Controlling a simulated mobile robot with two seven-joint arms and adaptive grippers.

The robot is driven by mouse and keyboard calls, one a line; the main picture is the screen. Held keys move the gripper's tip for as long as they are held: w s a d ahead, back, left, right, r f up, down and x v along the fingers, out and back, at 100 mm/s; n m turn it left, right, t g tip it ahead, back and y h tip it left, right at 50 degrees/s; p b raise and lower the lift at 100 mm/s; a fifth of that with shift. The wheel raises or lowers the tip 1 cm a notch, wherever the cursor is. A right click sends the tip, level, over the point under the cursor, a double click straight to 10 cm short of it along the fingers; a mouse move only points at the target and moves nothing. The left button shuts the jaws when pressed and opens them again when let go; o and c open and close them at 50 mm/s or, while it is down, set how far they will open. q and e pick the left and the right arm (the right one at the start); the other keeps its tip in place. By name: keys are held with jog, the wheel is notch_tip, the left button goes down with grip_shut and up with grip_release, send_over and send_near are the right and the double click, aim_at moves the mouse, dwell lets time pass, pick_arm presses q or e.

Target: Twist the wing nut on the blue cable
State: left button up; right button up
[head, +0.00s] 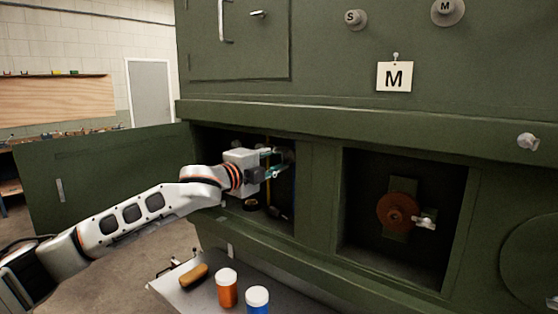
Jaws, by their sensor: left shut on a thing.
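My left gripper (276,163) reaches into the left open bay (283,218) of the green panel. Its teal fingers are shut on a small grey piece at the bay's right side, which looks like the wing nut (289,157). The fingers hide most of it. Thin upright cables, one yellowish (268,200), hang behind and below the gripper in the dark bay. I cannot clearly make out the blue cable. My right gripper is not in view.
The right bay (370,240) holds a rust-brown disc (396,212) with a light wing-shaped fitting (425,221). An open green door (95,185) stands left.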

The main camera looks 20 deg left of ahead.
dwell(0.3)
pick_arm(q)
jog(key=o, duration=1.1)
jog(key=v, duration=1.2)
